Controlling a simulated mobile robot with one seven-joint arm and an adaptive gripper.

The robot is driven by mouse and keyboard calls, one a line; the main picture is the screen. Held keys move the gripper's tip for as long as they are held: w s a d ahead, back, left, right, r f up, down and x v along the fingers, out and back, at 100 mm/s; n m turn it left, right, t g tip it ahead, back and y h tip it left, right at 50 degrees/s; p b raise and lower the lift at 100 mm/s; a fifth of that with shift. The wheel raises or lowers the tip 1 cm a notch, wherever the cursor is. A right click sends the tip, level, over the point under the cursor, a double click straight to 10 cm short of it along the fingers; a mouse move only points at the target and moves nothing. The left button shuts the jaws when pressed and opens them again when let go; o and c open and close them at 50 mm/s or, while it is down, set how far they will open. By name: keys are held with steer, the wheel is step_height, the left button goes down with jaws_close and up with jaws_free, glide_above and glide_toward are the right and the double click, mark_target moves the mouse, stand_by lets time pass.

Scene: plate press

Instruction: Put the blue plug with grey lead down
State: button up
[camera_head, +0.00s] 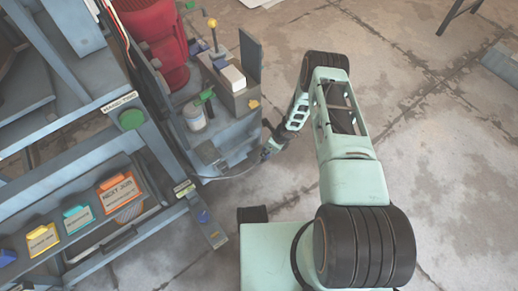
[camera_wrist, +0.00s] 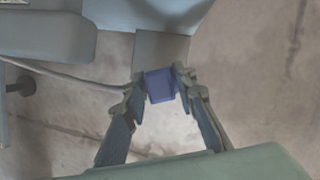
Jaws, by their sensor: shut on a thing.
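My gripper (camera_wrist: 159,76) is shut on the blue plug (camera_wrist: 160,88), which sits between its two fingertips in the wrist view. The grey lead (camera_wrist: 75,77) runs off to the left from near the fingertips. In the head view my gripper (camera_head: 268,151) is beside the right side of the grey workbench cart, above the floor. The grey lead (camera_head: 232,176) sags from there to the lower left, toward the frame of the press. The plug itself is too small to make out in the head view.
The grey cart (camera_head: 236,137) carries a white block (camera_head: 232,78), a green-handled tool (camera_head: 204,98) and a pale cup (camera_head: 195,118). A red machine body (camera_head: 158,40) stands behind. Coloured bins, including an orange one (camera_head: 120,187), are at left. Open concrete floor lies to the right.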

steer(key=w+a, duration=0.1)
steer(key=w+a+b, duration=0.1)
steer(key=a, duration=0.1)
steer(key=shift+f, duration=0.1)
steer(key=shift+f+b, duration=0.2)
steer(key=shift+b, duration=0.15)
steer(key=shift+f, duration=0.2)
steer(key=o, duration=1.2)
steer(key=shift+d+r, duration=0.1)
steer(key=shift+c, duration=0.2)
steer(key=shift+r, duration=0.1)
steer(key=p+v, duration=0.4)
steer(key=v, duration=0.8)
steer(key=shift+p, duration=0.4)
